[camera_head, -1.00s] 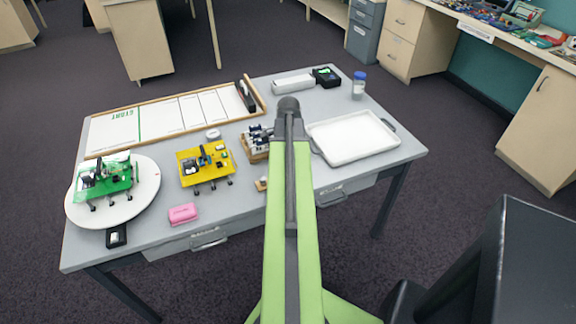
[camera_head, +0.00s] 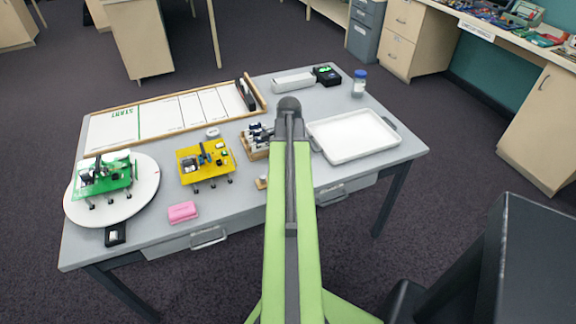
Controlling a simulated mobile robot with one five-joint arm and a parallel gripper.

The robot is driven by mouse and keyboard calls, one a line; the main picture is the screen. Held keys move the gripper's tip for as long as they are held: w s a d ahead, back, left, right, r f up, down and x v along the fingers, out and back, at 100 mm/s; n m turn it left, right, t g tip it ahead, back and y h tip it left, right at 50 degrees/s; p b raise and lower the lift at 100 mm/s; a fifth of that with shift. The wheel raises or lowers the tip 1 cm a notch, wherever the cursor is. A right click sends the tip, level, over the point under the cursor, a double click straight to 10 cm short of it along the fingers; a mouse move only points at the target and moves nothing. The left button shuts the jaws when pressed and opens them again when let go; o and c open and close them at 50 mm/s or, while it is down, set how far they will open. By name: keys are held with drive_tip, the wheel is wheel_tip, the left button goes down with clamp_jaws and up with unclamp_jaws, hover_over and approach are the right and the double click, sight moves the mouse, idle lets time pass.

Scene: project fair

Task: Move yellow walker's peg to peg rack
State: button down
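The yellow walker (camera_head: 205,162) stands on the grey table, left of my arm. It has a yellow plate on short dark legs and dark parts on top, including an upright dark-blue piece (camera_head: 204,152) that may be its peg; I cannot tell for sure. A small wooden rack (camera_head: 253,151) holding several dark and pale pieces, likely the peg rack, stands right of the yellow walker and is partly hidden behind my arm. My green arm reaches forward over the table.
A green walker (camera_head: 104,178) stands on a white round turntable (camera_head: 148,190) at left. A pink block (camera_head: 182,211) lies near the front edge. A white tray (camera_head: 352,137) is right of my arm. A wood-edged track board (camera_head: 160,115) lies behind the walkers.

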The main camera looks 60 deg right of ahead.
drive_tip(key=shift+f+b, duration=0.35)
idle(0.7)
drive_tip(key=c, duration=1.2)
unclamp_jaws()
drive_tip(key=shift+r, duration=0.1)
drive_tip(key=shift+s+r+p, duration=0.1)
drive_tip(key=shift+r+p, duration=3.65)
drive_tip(key=shift+p, duration=0.1)
drive_tip(key=shift+f, duration=0.1)
